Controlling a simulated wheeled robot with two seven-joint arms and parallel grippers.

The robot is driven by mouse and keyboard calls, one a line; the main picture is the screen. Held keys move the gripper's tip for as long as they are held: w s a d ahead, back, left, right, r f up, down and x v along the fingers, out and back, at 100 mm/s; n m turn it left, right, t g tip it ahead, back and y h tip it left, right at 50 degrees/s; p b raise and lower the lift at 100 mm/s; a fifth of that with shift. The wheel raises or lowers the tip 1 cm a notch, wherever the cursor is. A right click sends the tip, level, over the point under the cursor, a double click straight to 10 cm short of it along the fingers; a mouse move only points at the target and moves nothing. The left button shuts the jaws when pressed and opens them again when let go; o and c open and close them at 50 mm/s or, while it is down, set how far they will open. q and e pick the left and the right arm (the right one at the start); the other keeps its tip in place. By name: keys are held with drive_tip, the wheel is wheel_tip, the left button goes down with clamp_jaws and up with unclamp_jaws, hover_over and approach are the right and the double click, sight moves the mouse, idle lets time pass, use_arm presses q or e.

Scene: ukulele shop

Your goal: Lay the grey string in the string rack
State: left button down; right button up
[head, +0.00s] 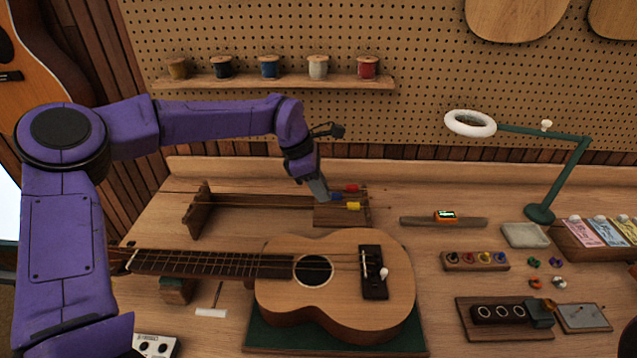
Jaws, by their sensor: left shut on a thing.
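The string rack has a notched wooden post (197,212) on the left and a wooden block (341,217) on the right, behind the ukulele (335,275). Thin strings run between them. Red (351,188), yellow (353,206) and blue (335,196) tags sit at the block. My left gripper (323,195) points down at the block's left side, beside the blue tag. It is shut on the grey string, which is too thin and too covered by the fingers to make out clearly. I cannot tell whether the string touches the rack. My right gripper is out of view.
The ukulele lies on a green mat (262,340) in front of the rack. A shelf (275,82) with several spools is on the pegboard behind. A tuner (446,216) on a wooden strip and a green lamp (541,213) stand to the right.

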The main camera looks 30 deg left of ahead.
use_arm(q)
drive_tip(key=shift+s+a+f+b, duration=0.15)
drive_tip(key=shift+s+f+b, duration=0.05)
drive_tip(key=shift+f+b, duration=0.5)
wheel_tip(320, 180, down, 4)
drive_tip(key=b, duration=0.3)
drive_tip(key=shift+w+r, duration=0.1)
drive_tip(key=shift+r, duration=0.05)
drive_tip(key=shift+f+b, duration=0.45)
drive_tip(key=shift+f, duration=0.45)
drive_tip(key=c, duration=0.7)
unclamp_jaws()
